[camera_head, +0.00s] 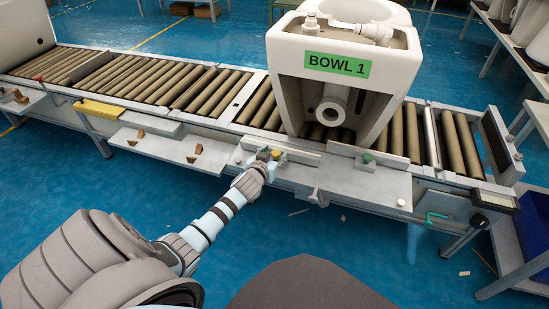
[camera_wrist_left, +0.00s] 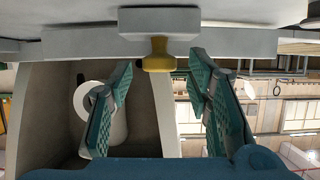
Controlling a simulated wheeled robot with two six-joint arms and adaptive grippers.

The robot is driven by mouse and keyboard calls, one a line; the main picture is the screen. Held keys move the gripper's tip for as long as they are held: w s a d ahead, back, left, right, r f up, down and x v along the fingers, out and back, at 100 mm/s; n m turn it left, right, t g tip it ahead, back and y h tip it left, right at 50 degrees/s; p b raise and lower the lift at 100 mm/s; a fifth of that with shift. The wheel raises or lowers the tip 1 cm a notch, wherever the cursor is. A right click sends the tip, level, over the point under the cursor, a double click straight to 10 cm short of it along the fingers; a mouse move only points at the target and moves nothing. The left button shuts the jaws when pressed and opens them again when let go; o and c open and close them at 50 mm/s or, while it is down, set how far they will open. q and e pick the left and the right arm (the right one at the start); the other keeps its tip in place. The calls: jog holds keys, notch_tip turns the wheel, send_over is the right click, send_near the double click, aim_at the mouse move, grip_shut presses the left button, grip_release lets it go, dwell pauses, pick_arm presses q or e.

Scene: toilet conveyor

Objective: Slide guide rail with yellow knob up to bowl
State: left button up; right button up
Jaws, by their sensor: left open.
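The white bowl (camera_head: 405,62) with a green "BOWL 1" label stands on the conveyor rollers. The guide rail (camera_head: 300,154) is a grey bar on the conveyor's near side, in front of the bowl's lower left part. I cannot tell the exact gap between them. Its yellow knob (camera_head: 276,154) faces me beside my left gripper (camera_head: 264,156). In the left wrist view the yellow knob (camera_wrist_left: 158,55) sits between the tips of the open green fingers (camera_wrist_left: 161,68), with space on both sides. The bowl (camera_wrist_left: 52,105) shows behind the left finger. My right gripper is out of view.
A yellow block (camera_head: 98,109) is on the conveyor edge at left. Blue floor is open in front.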

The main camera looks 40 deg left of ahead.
pick_arm(q)
jog(key=shift+w+a+f, duration=0.2)
jog(key=shift+w, duration=0.4)
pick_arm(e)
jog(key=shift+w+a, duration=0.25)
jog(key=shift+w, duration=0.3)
pick_arm(q)
grip_shut()
